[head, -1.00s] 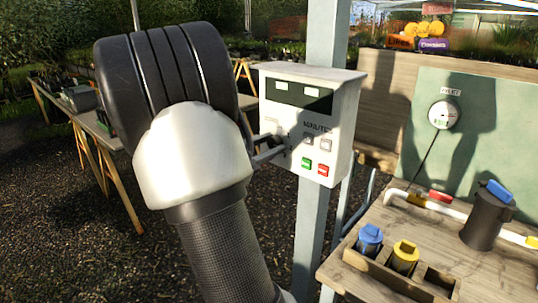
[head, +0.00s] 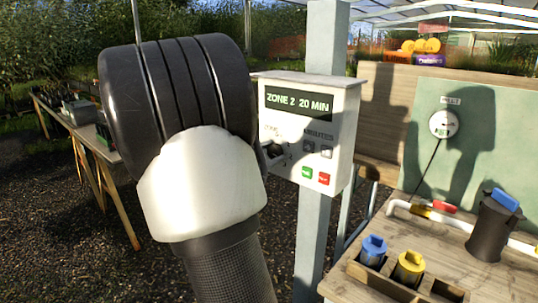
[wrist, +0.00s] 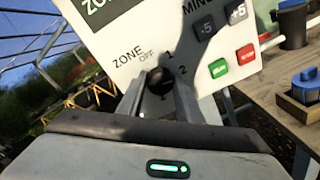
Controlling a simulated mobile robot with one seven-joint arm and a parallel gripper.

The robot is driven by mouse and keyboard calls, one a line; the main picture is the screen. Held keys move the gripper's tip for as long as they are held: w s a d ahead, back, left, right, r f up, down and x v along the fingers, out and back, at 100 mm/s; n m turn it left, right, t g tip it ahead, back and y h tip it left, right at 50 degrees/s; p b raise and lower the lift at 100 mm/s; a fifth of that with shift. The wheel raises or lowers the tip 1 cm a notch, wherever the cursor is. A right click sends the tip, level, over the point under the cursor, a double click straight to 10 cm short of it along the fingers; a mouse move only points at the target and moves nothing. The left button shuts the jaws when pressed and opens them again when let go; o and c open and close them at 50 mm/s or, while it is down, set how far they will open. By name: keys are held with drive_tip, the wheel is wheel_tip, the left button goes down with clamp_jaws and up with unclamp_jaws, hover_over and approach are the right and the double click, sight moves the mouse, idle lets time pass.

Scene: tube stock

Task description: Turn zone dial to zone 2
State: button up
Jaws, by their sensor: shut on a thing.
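The white control box (head: 346,135) is fixed to a grey post. My gripper (wrist: 160,92) is shut on the dial, one finger on each side. In the head view my wrist hides most of the gripper and part of the dial (head: 275,149). The dial's pointer is not clear.
Minute buttons (head: 318,149), a green button (head: 306,172) and a red button (head: 323,179) are close right of the dial. A wooden bench (head: 440,236) with blue-topped and yellow-topped parts stands at the right. A long table (head: 88,140) stands at the left.

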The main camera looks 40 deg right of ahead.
drive_tip(key=o, duration=1)
drive_tip(key=shift+o, duration=0.2)
drive_tip(key=a+p, duration=0.1)
drive_tip(key=a, duration=1.6)
drive_tip(key=shift+s+a+r+p, duration=0.25)
drive_tip(key=shift+s+r+p, duration=0.05)
drive_tip(key=shift+s+p, duration=0.15)
